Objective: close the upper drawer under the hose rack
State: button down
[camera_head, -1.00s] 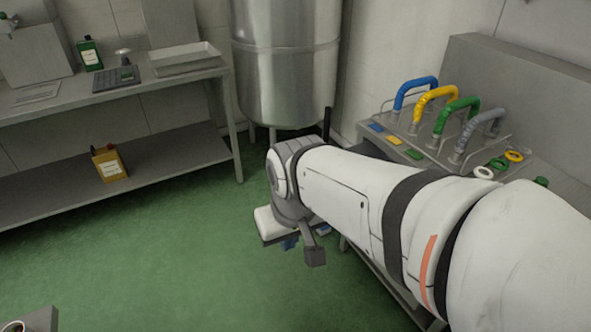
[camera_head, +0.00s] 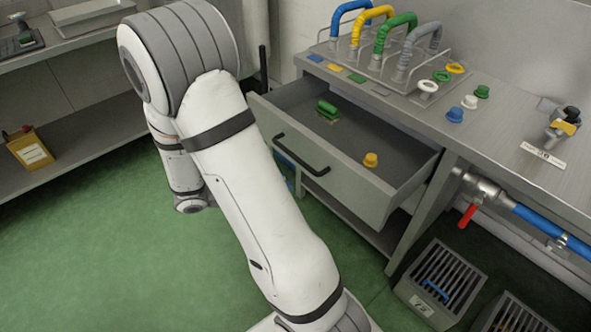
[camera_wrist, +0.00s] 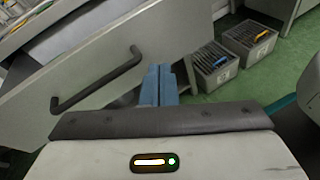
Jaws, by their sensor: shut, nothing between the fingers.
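The upper drawer (camera_head: 385,200) under the hose rack (camera_head: 385,65) is pulled out. It holds a green brush-like item (camera_head: 328,109) and a yellow cap (camera_head: 370,160). Its grey front carries a black bar handle (camera_head: 302,157). In the wrist view the drawer front (camera_wrist: 120,85) slants across the picture, with the handle (camera_wrist: 98,80) left of my gripper (camera_wrist: 158,72). My gripper's blue fingers are together and empty, near the front's lower edge. Whether they touch it I cannot tell.
Two slatted grey crates (camera_head: 440,283) stand on the green floor at right, also in the wrist view (camera_wrist: 213,66). A red-handled valve (camera_head: 468,214) and blue pipe run under the bench (camera_head: 500,130).

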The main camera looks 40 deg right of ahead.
jog(key=w+f+n+t+h+b, duration=0.2)
jog(key=w+f+n+t+h, duration=0.25)
jog(key=w+f+n, duration=0.35)
jog(key=m+b, duration=0.1)
send_near(313, 164)
jog(key=shift+t+y, duration=0.35)
jog(key=shift+t, duration=0.1)
jog(key=d, duration=0.7)
jog(key=shift+r, duration=0.4)
jog(key=shift+a, duration=0.1)
